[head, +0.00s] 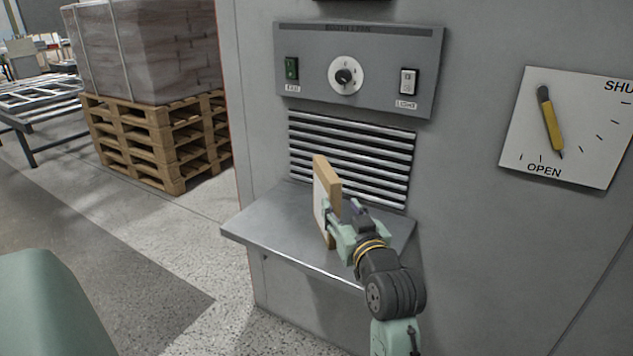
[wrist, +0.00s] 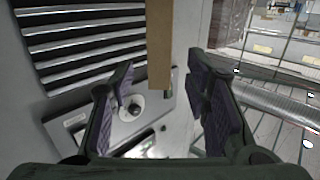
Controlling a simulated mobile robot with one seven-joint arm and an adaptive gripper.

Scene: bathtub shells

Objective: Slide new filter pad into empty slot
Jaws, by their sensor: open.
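The filter pad (head: 328,193), a thin upright panel with a tan frame edge and pale face, stands on the grey metal shelf (head: 270,230) in front of a louvred grille (head: 345,150). My gripper (head: 340,212) is beside the pad from the right, with its fingers open. In the wrist view, the pad's tan edge (wrist: 160,40) comes down from the top between the two spread fingers of the gripper (wrist: 161,72). I see no clear gap closed by the fingers. The grille also shows in the wrist view (wrist: 85,45). I cannot make out a separate empty slot.
A control panel (head: 360,65) with a green switch, a round knob and a light switch is above the grille. A white dial plate (head: 567,127) with a yellow-black pointer is at right. Pallets (head: 160,135) with wrapped boxes stand at left. Floor between is clear.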

